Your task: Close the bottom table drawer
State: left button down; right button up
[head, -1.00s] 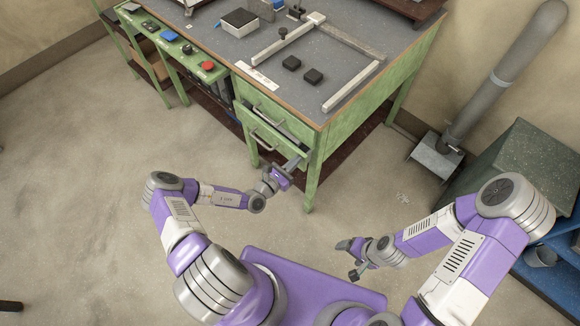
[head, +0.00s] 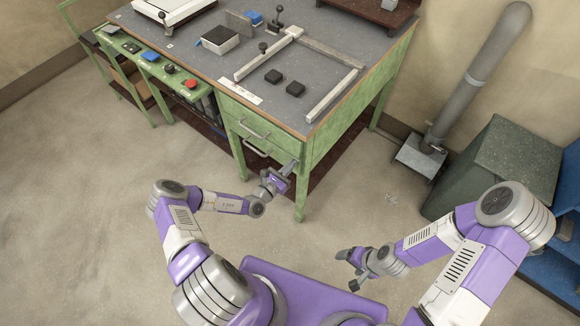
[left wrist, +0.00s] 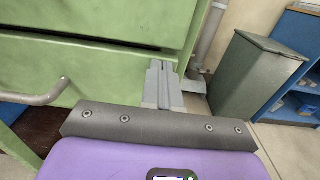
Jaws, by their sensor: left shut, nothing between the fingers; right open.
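The bottom drawer (head: 272,149) of the green table (head: 306,166) looks flush, or nearly so, with the table front. Its bar handle (head: 257,152) shows left of my left gripper. In the left wrist view the green drawer front (left wrist: 105,80) fills the upper left, with the handle (left wrist: 40,97) at the left edge. My left gripper (head: 291,165) is shut and empty, its fingertips (left wrist: 160,68) at the right end of the drawer front; whether they touch it I cannot tell. My right gripper (head: 348,269) is open and empty, above the floor away from the table.
The top drawer (head: 245,121) looks shut. A grey-green bin (head: 485,165) and a pipe with a metal base (head: 420,157) stand at the right. The floor before the table is clear.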

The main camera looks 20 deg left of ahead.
pick_arm(q)
jog(key=p+v, duration=0.3)
jog(key=v, duration=1.1)
